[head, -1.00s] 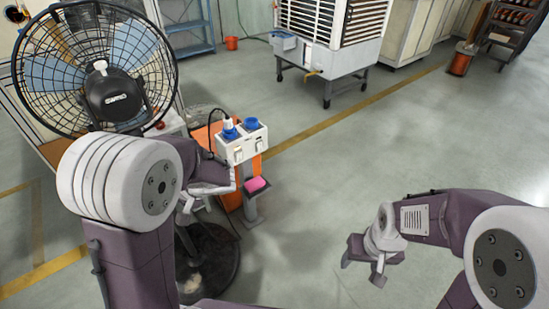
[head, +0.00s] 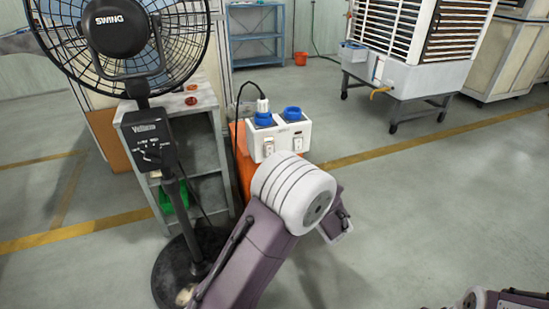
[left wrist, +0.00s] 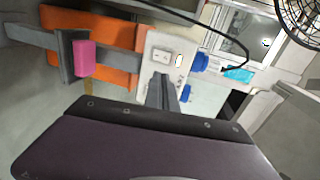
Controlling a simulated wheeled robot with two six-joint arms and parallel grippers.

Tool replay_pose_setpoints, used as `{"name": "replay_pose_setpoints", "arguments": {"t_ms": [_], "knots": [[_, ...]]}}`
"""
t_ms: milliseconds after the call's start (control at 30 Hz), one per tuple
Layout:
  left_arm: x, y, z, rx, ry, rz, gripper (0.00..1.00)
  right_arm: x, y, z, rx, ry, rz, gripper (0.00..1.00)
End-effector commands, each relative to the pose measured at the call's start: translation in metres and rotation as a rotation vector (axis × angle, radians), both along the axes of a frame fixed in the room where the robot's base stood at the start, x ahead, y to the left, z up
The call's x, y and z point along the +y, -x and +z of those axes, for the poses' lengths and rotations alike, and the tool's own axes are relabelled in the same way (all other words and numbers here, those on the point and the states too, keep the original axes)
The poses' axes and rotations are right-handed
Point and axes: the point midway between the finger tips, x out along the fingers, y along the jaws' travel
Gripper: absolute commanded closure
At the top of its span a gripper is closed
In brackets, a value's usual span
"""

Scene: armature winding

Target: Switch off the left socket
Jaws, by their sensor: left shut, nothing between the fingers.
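The white socket box (head: 281,137) stands near the middle of the head view, with a blue left socket (head: 263,119) and a blue right socket (head: 292,113). A white plug (head: 263,104) with a black cable is in the left socket. The left switch (head: 268,148) and right switch (head: 298,142) are on the front face. In the left wrist view, turned sideways, my left gripper (left wrist: 162,84) is shut and empty in front of the box, just below the visible switch (left wrist: 160,57). Contact cannot be told. In the head view my arm hides this gripper. My right gripper is out of frame.
A black fan (head: 152,145) and a grey shelf unit (head: 222,170) stand left of the box. Open floor (head: 430,200) lies to the right.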

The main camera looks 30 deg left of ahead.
Motion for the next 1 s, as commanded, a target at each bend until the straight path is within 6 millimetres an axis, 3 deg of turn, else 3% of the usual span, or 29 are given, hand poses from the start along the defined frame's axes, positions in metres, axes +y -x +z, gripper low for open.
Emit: {"name": "replay_pose_setpoints", "arguments": {"t_ms": [233,700,1000], "knots": [[0.01,-0.007,-0.004,0.0,0.0,0.004,1.0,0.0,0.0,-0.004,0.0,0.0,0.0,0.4],[0.083,-0.069,-0.02,-0.002,-0.001,0.004,1.0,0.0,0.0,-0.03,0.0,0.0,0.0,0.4],[0.105,-0.088,-0.015,0.0,0.001,0.002,1.0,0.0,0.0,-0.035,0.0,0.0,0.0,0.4]]}}
